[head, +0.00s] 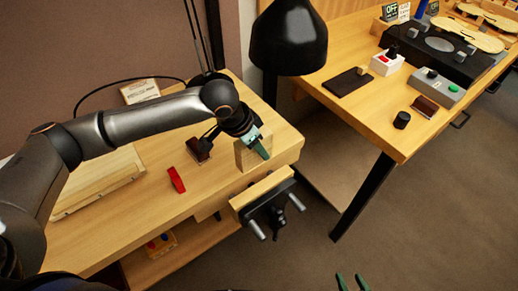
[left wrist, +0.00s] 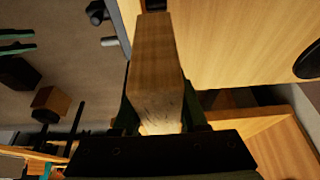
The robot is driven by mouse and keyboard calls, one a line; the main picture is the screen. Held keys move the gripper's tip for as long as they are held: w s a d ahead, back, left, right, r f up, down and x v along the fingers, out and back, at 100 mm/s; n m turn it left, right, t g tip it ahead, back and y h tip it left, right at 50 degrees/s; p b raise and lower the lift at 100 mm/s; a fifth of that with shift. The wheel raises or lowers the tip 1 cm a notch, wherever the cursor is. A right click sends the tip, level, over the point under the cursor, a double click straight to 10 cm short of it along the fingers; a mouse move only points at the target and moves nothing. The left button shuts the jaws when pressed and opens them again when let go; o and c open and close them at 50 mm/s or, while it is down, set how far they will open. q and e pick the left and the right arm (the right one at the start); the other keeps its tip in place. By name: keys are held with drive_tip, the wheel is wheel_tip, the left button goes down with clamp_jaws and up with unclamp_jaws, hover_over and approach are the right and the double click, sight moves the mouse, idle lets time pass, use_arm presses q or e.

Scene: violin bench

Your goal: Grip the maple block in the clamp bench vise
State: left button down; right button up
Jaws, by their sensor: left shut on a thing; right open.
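The maple block (head: 241,157) is a pale wooden block near the front right corner of the bench. My left gripper (head: 260,146) is shut on it. In the left wrist view the block (left wrist: 157,70) lies between the two fingers, pointing away from the camera. The clamp bench vise (head: 263,190) is on the bench's front edge, with a wooden jaw, dark body and grey handles. The block is behind and above the vise jaw in the head view; its exact height is unclear. My right gripper (head: 352,283) is open and empty at the bottom edge, well apart from the vise.
A red object (head: 176,180) and a small dark-and-brown object (head: 199,150) lie on the bench left of the block. A black lamp (head: 289,38) hangs above. A second table (head: 350,112) with several tools stands at right. The floor between is clear.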

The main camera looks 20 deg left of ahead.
sight(258, 161)
use_arm(q)
drive_tip(key=shift+r+p, duration=0.2)
drive_tip(key=shift+p, duration=0.65)
wheel_tip(258, 161, down, 2)
drive_tip(key=shift+f+b, duration=0.15)
drive_tip(key=shift+b, duration=0.5)
drive_tip(key=shift+f+b, duration=0.6)
drive_tip(key=shift+f, duration=1.35)
drive_tip(key=shift+p, duration=0.6)
drive_tip(key=shift+p, duration=0.55)
